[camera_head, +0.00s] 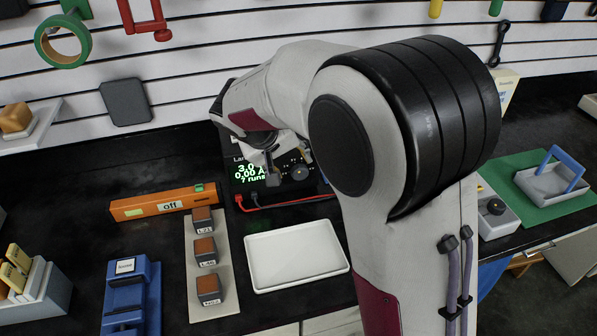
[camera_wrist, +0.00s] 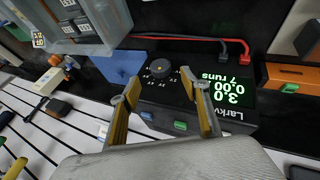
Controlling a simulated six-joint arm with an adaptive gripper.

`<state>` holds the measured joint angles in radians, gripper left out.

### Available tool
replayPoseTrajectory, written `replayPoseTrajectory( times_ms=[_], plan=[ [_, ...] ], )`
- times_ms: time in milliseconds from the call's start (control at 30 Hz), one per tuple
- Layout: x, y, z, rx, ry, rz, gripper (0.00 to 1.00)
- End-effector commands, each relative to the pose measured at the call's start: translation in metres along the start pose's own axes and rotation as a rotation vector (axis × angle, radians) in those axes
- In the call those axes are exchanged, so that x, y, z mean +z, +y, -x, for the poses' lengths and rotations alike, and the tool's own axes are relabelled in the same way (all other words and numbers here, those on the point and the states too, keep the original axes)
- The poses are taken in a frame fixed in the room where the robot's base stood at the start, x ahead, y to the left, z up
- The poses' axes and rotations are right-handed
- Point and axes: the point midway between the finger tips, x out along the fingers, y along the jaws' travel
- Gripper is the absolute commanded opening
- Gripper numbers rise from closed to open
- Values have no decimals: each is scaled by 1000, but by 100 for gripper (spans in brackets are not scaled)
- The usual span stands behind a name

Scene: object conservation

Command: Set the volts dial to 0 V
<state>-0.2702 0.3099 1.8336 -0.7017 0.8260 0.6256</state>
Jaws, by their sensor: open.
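The power supply (camera_head: 241,188) stands on the black bench, partly hidden behind my arm in the head view. Its lit green display (camera_wrist: 235,93) reads 3.0, 0.00 and 7 runs, upside down in the wrist view. A dark round dial (camera_wrist: 158,73) with small white marks around it lies on its panel; a dial also shows in the head view (camera_head: 300,173). My gripper (camera_wrist: 160,86) is open and empty. Its two yellowish fingers point at the panel, with the dial beyond and between the tips. Contact cannot be told. A second dark knob shows by the right fingertip.
Red and black leads (camera_wrist: 245,48) run from the supply. A white tray (camera_head: 296,254) and an orange box marked off (camera_head: 152,207) stand nearby. A strip (camera_head: 212,250) carries several brown blocks. A blue device (camera_head: 130,291) stands front left.

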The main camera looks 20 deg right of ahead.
Motion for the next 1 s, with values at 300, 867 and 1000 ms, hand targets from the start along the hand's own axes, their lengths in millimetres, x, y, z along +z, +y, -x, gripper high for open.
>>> replayPoseTrajectory(
  times_ms=[300, 867, 1000],
  plan=[
    [1, 0, -31, 1, -3, 0, 46],
    [0, 0, -72, -1, 1, -1, 46],
    [0, 0, -73, -1, 1, -1, 46]
  ],
)
